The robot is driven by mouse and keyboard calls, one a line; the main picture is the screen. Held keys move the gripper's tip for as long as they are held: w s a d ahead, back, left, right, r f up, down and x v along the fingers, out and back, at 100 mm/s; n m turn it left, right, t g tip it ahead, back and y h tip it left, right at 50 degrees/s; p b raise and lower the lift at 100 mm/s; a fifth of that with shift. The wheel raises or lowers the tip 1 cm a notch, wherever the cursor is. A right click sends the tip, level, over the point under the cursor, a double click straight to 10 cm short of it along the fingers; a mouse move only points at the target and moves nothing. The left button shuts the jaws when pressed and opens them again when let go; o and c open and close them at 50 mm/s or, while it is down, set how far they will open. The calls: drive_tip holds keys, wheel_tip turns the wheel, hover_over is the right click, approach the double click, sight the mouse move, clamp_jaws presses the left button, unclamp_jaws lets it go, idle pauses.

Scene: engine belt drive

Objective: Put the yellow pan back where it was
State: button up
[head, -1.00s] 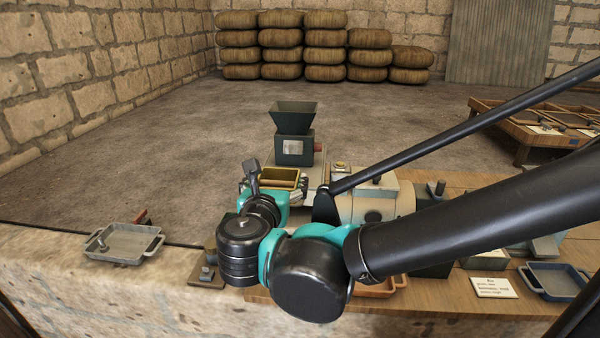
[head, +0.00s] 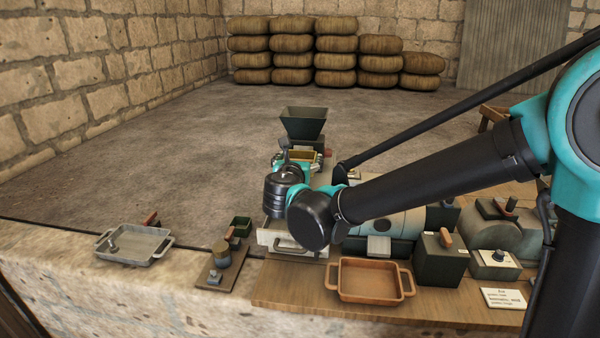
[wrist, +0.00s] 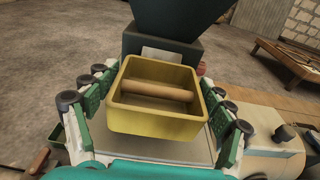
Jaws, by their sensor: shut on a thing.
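The yellow pan (wrist: 152,123) is a small rectangular box with an open top and a wooden bar across its inside. In the wrist view it lies between the two green fingers of my gripper (wrist: 156,80), which is shut on its sides. The pan looks upright, in front of the dark hopper machine (wrist: 165,30). In the head view the pan (head: 301,155) shows just below the hopper (head: 304,125), partly hidden by my gripper (head: 294,160). I cannot tell whether the pan touches the pale plate (wrist: 150,149) beneath it.
A grey tray (head: 156,254) stands on the stone ledge at left. A small device on a wooden base (head: 224,252) and an orange pan (head: 368,296) stand nearer the front. Dark boxes and a round engine body (head: 400,222) fill the right.

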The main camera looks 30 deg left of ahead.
wheel_tip(320, 180, down, 4)
drive_tip(key=shift+r, duration=0.25)
drive_tip(key=shift+w+f, duration=0.2)
drive_tip(key=shift+f, duration=0.3)
drive_tip(key=shift+f, duration=0.1)
drive_tip(key=o, duration=1.3)
drive_tip(key=v, duration=1.2)
drive_tip(key=shift+r, duration=0.2)
